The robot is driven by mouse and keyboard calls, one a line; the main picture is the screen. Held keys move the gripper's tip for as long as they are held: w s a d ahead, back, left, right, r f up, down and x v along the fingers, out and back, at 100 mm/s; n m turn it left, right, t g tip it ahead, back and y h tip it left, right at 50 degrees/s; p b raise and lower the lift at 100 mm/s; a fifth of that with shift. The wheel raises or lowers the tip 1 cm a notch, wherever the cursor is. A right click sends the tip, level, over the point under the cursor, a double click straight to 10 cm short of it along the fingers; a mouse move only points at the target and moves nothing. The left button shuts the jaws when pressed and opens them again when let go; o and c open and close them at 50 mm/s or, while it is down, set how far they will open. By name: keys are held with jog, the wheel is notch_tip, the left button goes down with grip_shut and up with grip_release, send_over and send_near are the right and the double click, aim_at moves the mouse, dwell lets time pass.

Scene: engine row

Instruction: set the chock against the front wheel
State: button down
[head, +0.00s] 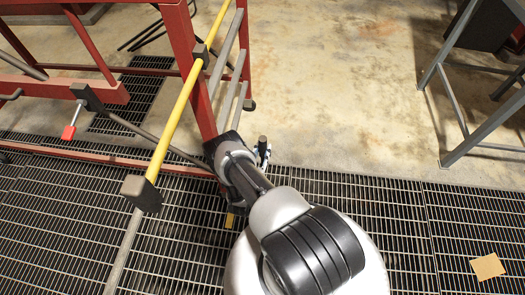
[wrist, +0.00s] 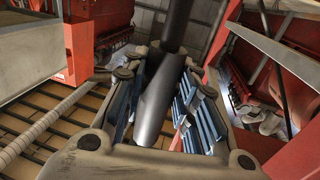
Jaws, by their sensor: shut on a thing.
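My gripper (head: 263,153) is beside the lower corner of a red steel frame (head: 188,45), above the edge of the floor grating. In the wrist view my gripper (wrist: 168,80) has its blue-padded fingers on both sides of a dark, smooth rod-like thing (wrist: 158,105), and is shut on it. The top of this dark thing (head: 263,141) also shows in the head view. I cannot tell if it is part of the chock. A small yellow piece (head: 229,219) shows low beside my arm, partly hidden. I cannot make out the front wheel in either view.
A yellow bar (head: 177,110) with dark end blocks slants past the red frame. A red-tipped lever (head: 69,131) is at left. A grey steel stand (head: 462,110) is at right. A tan piece (head: 488,266) lies on the grating (head: 400,225). The concrete floor (head: 330,80) ahead is clear.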

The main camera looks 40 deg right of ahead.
jog(key=shift+w+f, duration=0.15)
jog(key=shift+f, duration=0.05)
dwell(0.5)
jog(key=shift+r, duration=0.1)
jog(key=shift+w+a, duration=1.6)
dwell(2.3)
dwell(0.5)
jog(key=c, duration=1.7)
grip_release()
jog(key=o, duration=0.5)
jog(key=shift+s+f, duration=0.1)
jog(key=shift+f, duration=0.15)
